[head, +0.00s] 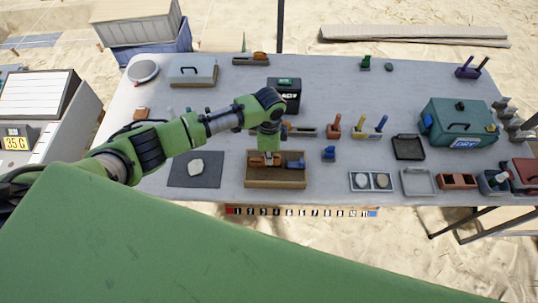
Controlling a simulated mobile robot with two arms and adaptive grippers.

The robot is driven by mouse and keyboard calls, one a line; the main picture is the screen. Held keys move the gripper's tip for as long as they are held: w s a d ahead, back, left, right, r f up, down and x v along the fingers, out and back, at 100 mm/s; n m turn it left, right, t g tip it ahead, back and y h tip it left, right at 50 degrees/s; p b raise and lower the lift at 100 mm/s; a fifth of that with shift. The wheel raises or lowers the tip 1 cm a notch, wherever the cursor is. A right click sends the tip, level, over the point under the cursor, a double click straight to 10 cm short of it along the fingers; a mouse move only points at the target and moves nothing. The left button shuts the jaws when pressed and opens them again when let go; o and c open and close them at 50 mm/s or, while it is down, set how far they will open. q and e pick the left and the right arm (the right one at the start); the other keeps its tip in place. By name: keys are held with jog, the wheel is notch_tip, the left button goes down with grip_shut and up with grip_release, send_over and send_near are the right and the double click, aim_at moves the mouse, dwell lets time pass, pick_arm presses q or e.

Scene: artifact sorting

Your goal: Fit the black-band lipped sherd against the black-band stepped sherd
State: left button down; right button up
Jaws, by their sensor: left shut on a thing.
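My left gripper (267,152) points down over a wooden tray (276,183) in the middle front of the table. It is shut on a small orange-brown piece (257,161), seemingly a sherd, low at the tray. The arm and fingers partly hide the piece. At this size I cannot make out a black band, lip or step, so I cannot tell the lipped sherd from the stepped one, or whether two pieces touch. A blue piece (295,163) sits in the tray's right part. My right gripper is not in view.
A dark mat (214,174) with a pale stone (195,167) lies left of the tray. A small blue object (329,153) and a two-disc holder (370,181) are to its right. A black box (285,97) stands behind my gripper. A teal case (458,124) stands far right.

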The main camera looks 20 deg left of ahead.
pick_arm(q)
jog(key=shift+f+b, duration=0.5)
jog(key=shift+f, duration=0.4)
jog(key=c, duration=2.1)
grip_release()
jog(key=shift+c, duration=0.2)
notch_tip(320, 180, up, 12)
jog(key=shift+r, duration=0.1)
